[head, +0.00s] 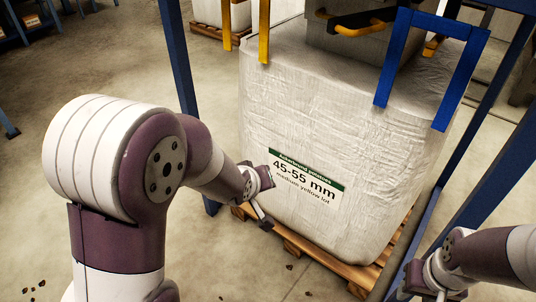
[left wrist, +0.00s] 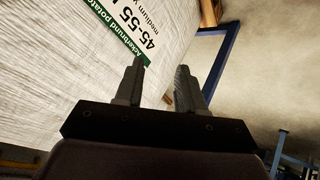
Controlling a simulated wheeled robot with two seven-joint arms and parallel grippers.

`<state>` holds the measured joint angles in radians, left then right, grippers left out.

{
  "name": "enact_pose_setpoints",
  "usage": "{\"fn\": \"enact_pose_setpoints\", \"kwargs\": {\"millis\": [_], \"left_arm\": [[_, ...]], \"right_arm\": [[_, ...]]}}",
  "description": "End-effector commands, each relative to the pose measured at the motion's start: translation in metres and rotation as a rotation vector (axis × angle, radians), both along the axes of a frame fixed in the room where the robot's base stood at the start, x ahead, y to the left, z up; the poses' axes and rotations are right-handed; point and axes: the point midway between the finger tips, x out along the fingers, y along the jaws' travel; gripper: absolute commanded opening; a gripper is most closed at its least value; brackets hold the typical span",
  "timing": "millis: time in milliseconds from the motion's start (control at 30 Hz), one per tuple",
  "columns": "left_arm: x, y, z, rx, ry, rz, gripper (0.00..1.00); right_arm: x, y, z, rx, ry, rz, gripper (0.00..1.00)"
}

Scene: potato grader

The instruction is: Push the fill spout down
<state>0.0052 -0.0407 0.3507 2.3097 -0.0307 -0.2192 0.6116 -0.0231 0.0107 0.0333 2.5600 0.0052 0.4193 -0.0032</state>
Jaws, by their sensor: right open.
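The grey, box-shaped fill spout (head: 342,45) is at the top of the head view, over the white bulk bag (head: 300,110). The spout's upper part is cut off by the picture edge. My left gripper (head: 263,208) is low in front of the bag, well below the spout; the left wrist view shows its two fingers (left wrist: 163,75) apart with nothing between them. My right gripper (head: 420,290) is at the bottom right, open and away from the spout.
The bag carries a "45-55 mm" label (head: 305,183) and stands on a wooden pallet (head: 325,264). Yellow loops (head: 264,35) and a blue loop (head: 385,80) rise from its top. Blue frame posts (head: 178,60) stand on both sides. Concrete floor is open at left.

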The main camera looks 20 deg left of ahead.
Motion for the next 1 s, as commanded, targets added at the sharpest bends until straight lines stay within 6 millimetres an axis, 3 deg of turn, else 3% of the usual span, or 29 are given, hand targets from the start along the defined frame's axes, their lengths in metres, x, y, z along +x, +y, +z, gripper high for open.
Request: {"fn": "enact_pose_setpoints", "kwargs": {"millis": [133,200,267,300,367,400,500,533,600,700,867,1000], "left_arm": [[0.0,0.001,0.006,0.0,0.0,0.002,0.39],[0.006,0.003,0.03,0.001,0.0,0.006,0.39],[0.041,0.004,0.083,0.055,-0.082,-0.062,0.39],[0.07,0.003,0.123,0.166,-0.167,-0.187,0.39],[0.114,-0.003,0.189,0.449,-0.324,-0.451,0.39],[0.138,-0.01,0.23,0.69,-0.428,-0.639,0.39],[0.17,-0.029,0.296,1.275,-0.616,-1.004,0.39],[0.174,-0.034,0.307,1.421,-0.651,-1.08,0.39],[0.175,-0.044,0.319,1.675,-0.694,-1.205,0.39],[0.175,-0.048,0.32,1.84,-0.703,-1.288,0.39],[0.192,-0.055,0.314,1.874,-0.699,-1.303,0.39],[0.219,-0.064,0.307,1.871,-0.7,-1.303,0.39]], "right_arm": [[0.0,0.0,0.006,0.0,0.0,0.0,0.43],[0.0,0.0,0.031,0.0,0.001,0.0,0.43],[0.0,0.0,0.06,0.0,0.0,0.0,0.43],[0.0,0.0,0.076,0.0,-0.001,0.0,0.43],[0.0,0.0,0.094,0.0,-0.001,0.0,0.43],[0.0,0.0,0.102,0.0,-0.001,0.0,0.43],[0.0,0.0,0.102,0.0,-0.001,0.0,0.43],[0.0,0.0,0.1,0.0,0.0,0.0,0.43],[0.0,0.0,0.096,0.0,0.001,0.0,0.43],[0.0,0.0,0.096,0.0,0.001,0.0,0.43],[0.0,0.0,0.093,0.0,0.0,0.0,0.43],[0.0,0.0,0.091,0.0,0.0,0.0,0.43]]}}
